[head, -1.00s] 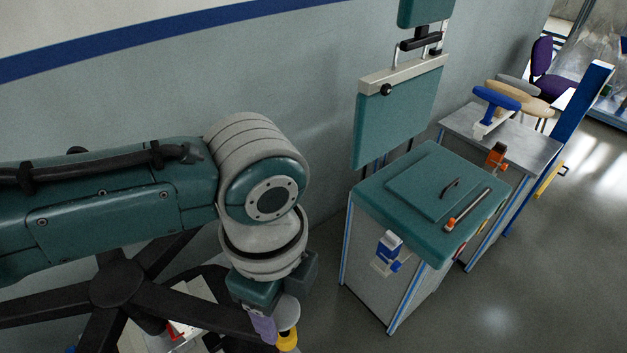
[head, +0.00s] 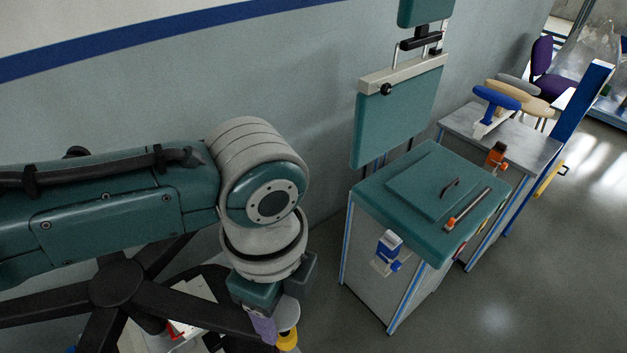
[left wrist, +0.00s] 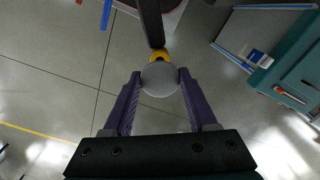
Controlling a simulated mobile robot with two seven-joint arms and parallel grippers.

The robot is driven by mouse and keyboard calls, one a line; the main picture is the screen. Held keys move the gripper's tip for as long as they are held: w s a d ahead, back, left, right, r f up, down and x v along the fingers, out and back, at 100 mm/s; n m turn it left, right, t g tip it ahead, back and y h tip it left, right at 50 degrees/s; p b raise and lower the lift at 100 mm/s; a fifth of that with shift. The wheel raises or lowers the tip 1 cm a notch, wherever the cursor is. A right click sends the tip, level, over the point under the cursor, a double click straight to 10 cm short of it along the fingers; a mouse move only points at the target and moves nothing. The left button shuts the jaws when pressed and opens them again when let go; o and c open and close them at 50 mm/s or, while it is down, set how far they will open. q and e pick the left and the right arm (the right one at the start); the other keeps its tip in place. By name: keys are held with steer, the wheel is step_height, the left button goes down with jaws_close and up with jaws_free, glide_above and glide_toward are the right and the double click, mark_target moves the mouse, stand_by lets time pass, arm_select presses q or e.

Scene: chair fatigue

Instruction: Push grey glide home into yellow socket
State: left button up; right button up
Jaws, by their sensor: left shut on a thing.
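The grey glide (left wrist: 160,79) is a rounded disc between the two purple fingers of my left gripper (left wrist: 160,85) in the left wrist view. The fingers are shut on its sides. The yellow socket (left wrist: 159,55) sits at the end of a black chair-base leg (left wrist: 151,22), right behind the glide. The glide covers part of the socket, so I cannot tell how deep it sits. In the head view the glide (head: 288,314) and the yellow socket (head: 287,339) show close together near the bottom edge, beside my left gripper (head: 270,325). My right gripper is not in view.
The black star-shaped chair base (head: 117,287) spreads its legs at lower left. A teal-topped cabinet (head: 430,200) stands to the right, with a grey side table (head: 500,140) behind it. The floor (head: 520,290) at lower right is clear.

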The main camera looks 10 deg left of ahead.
mark_target(280, 310)
arm_select(q)
steer(key=shift+f+b, duration=1.2)
steer(key=shift+f, duration=0.45)
steer(key=o, duration=1.3)
steer(key=shift+o, duration=0.2)
steer(key=shift+r, duration=0.15)
step_height(280, 310, up, 10)
steer(key=shift+f+p, duration=0.1)
steer(key=shift+p, duration=0.3)
